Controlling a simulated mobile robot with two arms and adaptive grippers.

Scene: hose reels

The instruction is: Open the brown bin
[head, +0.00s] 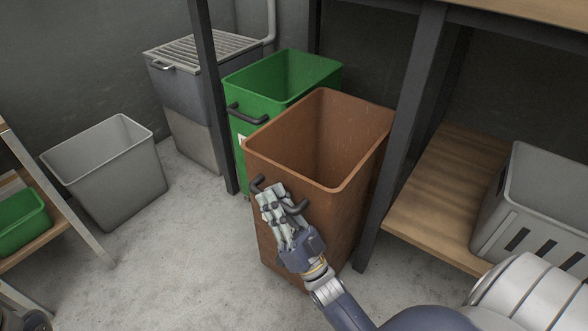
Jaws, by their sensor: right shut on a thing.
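The brown bin (350,215) is a tall open-topped box in the middle of the head view. It stands beside a dark table leg and appears empty as far as I can see inside. A dark handle (258,184) is on its front face. My right gripper (268,192) is shut on that handle, its fingers covering the handle's middle.
A green bin (250,88) with its own dark handle stands behind the brown bin. A grey bin (118,185) is at the left. A dark frame post (398,145) stands close on the right. A slotted grey crate (535,235) sits on a wooden shelf (430,205). Floor (190,250) is clear front left.

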